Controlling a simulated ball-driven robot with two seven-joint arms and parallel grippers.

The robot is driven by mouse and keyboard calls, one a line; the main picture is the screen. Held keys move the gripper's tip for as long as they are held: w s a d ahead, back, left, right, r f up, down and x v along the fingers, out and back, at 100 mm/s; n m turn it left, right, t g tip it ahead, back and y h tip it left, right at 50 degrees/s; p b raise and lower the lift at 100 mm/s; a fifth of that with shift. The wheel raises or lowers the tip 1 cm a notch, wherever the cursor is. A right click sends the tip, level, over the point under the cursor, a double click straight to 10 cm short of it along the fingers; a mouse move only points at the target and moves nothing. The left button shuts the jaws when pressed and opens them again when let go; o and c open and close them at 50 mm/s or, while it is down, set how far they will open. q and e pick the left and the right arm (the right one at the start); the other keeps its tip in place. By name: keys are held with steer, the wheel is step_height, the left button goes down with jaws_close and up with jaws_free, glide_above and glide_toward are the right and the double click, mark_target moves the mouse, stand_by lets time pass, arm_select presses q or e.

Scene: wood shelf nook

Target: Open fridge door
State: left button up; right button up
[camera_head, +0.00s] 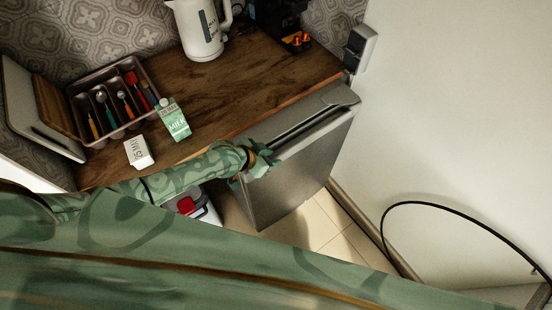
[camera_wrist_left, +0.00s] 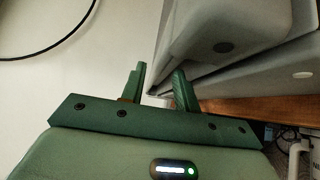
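The fridge (camera_head: 305,165) is a low grey metal unit under the right end of the wooden counter. Its door's smooth front shows in the head view, with a dark groove along the top edge. I cannot tell whether the door is slightly ajar. My left gripper (camera_head: 262,160) is at the top left corner of the door. In the left wrist view its two green fingers (camera_wrist_left: 159,88) stand apart, with a grey corner of the fridge (camera_wrist_left: 215,45) close behind them. No clear grip or contact shows. My right gripper is not in view.
The counter (camera_head: 245,85) holds a white kettle (camera_head: 200,30), a cutlery tray (camera_head: 88,84), a green milk carton (camera_head: 174,122) and a white box (camera_head: 138,152). A black cable (camera_head: 440,204) curves by the right wall. Tiled floor (camera_head: 315,222) is clear before the fridge.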

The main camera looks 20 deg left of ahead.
arm_select(q)
steer(key=shift+b+x, duration=0.45)
steer(key=shift+x, duration=1)
steer(key=shift+r, duration=0.1)
jaws_close()
steer(key=shift+s+d, duration=0.1)
